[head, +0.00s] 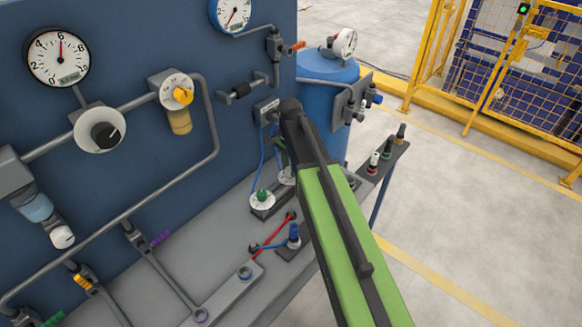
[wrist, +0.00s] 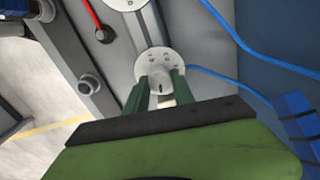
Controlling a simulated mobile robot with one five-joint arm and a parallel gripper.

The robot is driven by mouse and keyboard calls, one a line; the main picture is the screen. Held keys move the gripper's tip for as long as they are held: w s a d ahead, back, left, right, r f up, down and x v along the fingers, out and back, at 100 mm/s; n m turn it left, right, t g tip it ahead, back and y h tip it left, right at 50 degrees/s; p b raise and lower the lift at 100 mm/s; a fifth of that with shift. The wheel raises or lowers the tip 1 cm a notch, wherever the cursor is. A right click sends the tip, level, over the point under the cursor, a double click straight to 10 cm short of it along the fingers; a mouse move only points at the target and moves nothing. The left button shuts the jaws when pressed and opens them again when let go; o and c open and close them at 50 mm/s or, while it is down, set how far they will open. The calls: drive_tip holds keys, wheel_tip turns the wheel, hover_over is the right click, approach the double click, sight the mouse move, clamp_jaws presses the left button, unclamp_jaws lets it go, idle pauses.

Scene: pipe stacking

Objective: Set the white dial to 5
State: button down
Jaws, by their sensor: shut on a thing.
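The white dial is a round pale disc (wrist: 158,62) in the wrist view, with small dark marks too small to read. A pale knob with a dark line (wrist: 160,88) stands at its middle. My gripper (wrist: 160,76) has its two green fingers on either side of this knob and is shut on it. The fingers and palm hide part of the disc. In the head view the disc (head: 286,176) shows only in part, on the bench beside my arm. I cannot tell which number the knob points to.
A second white dial with a green knob (head: 262,201) stands close by. A red bar (head: 273,234) and a blue-capped fitting (head: 293,236) are in front. A blue hose (wrist: 235,85) runs beside the disc. The blue panel (head: 235,130) rises behind, and a blue tank (head: 325,72) stands beyond.

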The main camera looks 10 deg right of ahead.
drive_tip(key=shift+a, duration=0.1)
drive_tip(key=c, duration=1.1)
unclamp_jaws()
drive_tip(key=shift+o, duration=0.2)
wheel_tip(320, 180, up, 17)
drive_tip(key=p, duration=1.7)
drive_tip(key=shift+r, duration=0.2)
drive_tip(key=shift+f, duration=0.15)
